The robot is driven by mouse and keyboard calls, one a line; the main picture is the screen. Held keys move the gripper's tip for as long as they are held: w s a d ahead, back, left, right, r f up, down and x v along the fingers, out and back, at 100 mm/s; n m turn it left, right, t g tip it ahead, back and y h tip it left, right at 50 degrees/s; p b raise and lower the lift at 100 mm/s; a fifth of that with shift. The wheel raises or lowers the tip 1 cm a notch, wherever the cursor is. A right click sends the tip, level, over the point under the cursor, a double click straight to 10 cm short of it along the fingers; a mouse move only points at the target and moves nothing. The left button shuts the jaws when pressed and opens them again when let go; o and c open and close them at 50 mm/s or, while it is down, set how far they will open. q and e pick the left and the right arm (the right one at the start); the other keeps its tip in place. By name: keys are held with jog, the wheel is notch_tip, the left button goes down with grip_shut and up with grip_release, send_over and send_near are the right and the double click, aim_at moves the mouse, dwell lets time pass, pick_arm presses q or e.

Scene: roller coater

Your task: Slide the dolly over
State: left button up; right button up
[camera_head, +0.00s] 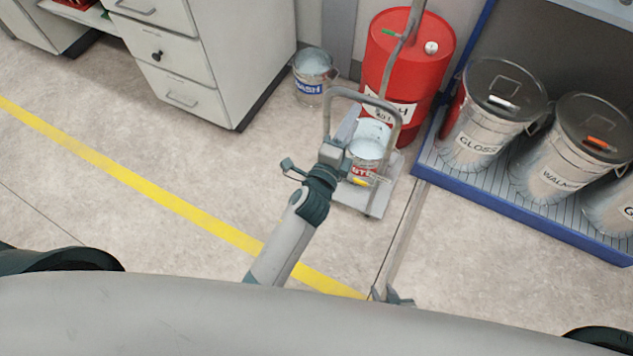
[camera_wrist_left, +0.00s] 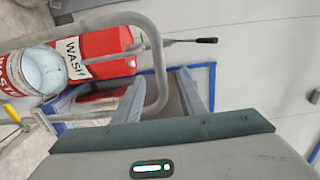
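The dolly (camera_head: 375,200) is a low grey platform with an upright grey tube handle (camera_head: 364,94). A metal bucket (camera_head: 366,148) with a red-lettered label stands on it; the bucket also shows in the left wrist view (camera_wrist_left: 40,70). My left gripper (camera_head: 343,152) is at the handle, partly hiding the dolly. In the left wrist view its fingers (camera_wrist_left: 160,95) are apart, and the handle's curved tube (camera_wrist_left: 157,60) passes between or just beyond them. Contact cannot be told.
A red drum (camera_head: 408,60) with a pump stands behind the dolly. A wash bucket (camera_head: 312,78) stands back left, beside a drawer cabinet (camera_head: 195,60). A blue-edged pallet (camera_head: 515,210) holds several lidded cans at right. Floor left and in front is clear, crossed by a yellow line (camera_head: 130,178).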

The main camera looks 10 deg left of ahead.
pick_arm(q)
jog(key=v, duration=0.3)
jog(key=shift+s, duration=0.1)
pick_arm(e)
jog(key=shift+r, duration=0.25)
pick_arm(q)
jog(key=s+a+f+n+g, duration=0.2)
jog(key=s+f+n, duration=0.1)
jog(key=f, duration=0.6)
jog(key=s+a+f+n+g+y, duration=0.1)
jog(key=s+a+f+n+g, duration=0.15)
jog(key=f, duration=0.55)
jog(key=s+a+f+n+g, duration=0.1)
jog(key=s+f+n, duration=0.2)
jog(key=f, duration=0.6)
jog(key=s+a+f+n+g+y, duration=0.1)
jog(key=s+a+f+n, duration=0.4)
jog(key=s+f, duration=0.5)
jog(key=s+a+f+n+g+y, duration=0.1)
jog(key=s+a+f+n+g, duration=0.3)
jog(key=s+f, duration=0.7)
jog(key=shift+s+a+n, duration=0.35)
jog(key=shift+a+n, duration=0.2)
jog(key=shift+a, duration=0.7)
pick_arm(e)
jog(key=s+f, duration=0.3)
jog(key=shift+s+d+f, duration=0.2)
jog(key=shift+s+d, duration=0.05)
jog(key=shift+d, duration=0.1)
